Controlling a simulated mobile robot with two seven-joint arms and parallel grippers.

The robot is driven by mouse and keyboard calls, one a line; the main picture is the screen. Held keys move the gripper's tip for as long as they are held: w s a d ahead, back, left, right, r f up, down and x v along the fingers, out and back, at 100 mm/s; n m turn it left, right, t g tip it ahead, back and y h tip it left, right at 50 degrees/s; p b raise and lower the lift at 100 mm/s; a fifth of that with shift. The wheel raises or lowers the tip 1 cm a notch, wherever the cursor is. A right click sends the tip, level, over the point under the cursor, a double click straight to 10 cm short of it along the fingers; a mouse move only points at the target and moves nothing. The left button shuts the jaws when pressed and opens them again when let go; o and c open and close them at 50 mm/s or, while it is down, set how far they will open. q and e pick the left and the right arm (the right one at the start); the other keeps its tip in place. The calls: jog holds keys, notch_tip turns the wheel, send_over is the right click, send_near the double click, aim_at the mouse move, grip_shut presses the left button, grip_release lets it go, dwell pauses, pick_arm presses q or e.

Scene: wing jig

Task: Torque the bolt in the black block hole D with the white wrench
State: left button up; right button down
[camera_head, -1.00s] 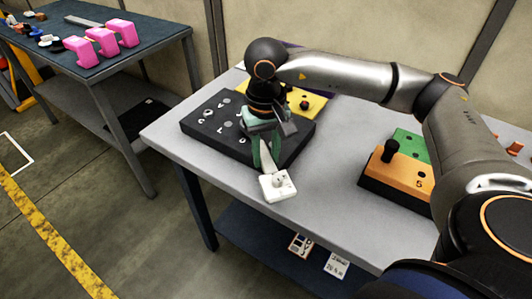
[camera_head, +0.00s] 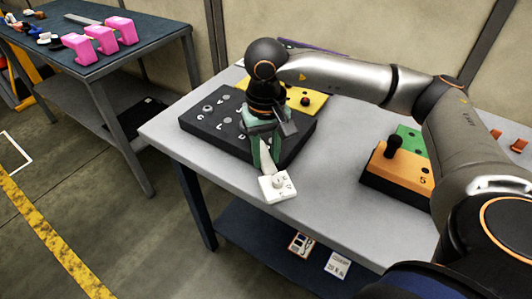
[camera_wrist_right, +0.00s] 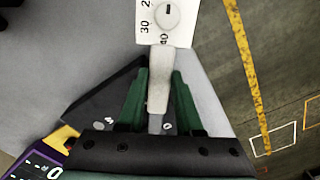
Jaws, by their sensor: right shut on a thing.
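The black block (camera_head: 212,131) lies on the grey table, with several lettered holes on its top. Letters C, L and D show on it in the head view. The white wrench (camera_head: 277,186) is in my right gripper (camera_head: 264,160), its square dial head near the table's front edge. In the right wrist view the wrench (camera_wrist_right: 160,80) runs between the two green fingers of the gripper (camera_wrist_right: 160,95), with numbers on its dial. My right gripper is shut on the wrench handle. The wrench's far end and the hole under the gripper are hidden. My left gripper is out of view.
A yellow block (camera_head: 312,103) adjoins the black one behind. An orange block (camera_head: 405,173) with a black knob and a green block (camera_head: 411,138) stand to the right. Bare table lies between. A second table (camera_head: 85,60) with pink pieces (camera_head: 101,40) is at the left.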

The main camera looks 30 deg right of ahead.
jog(key=shift+w+a+f+m, duration=0.1)
jog(key=shift+w+a+m, duration=0.15)
jog(key=shift+a+m, duration=0.35)
jog(key=shift+w+a+m, duration=0.25)
jog(key=shift+a+m, duration=0.25)
jog(key=shift+a, duration=0.2)
jog(key=shift+w+a+f+m+b, duration=0.1)
jog(key=shift+w+a+m+b, duration=0.1)
jog(key=shift+w+a+m, duration=0.25)
jog(key=shift+w+a+m+b, duration=0.2)
jog(key=shift+w+a+m, duration=0.05)
jog(key=shift+a+m, duration=0.35)
jog(key=shift+w+m, duration=0.1)
jog(key=shift+m, duration=0.15)
jog(key=shift+w+a+m, duration=0.95)
jog(key=shift+a+m, duration=0.05)
jog(key=shift+m, duration=0.2)
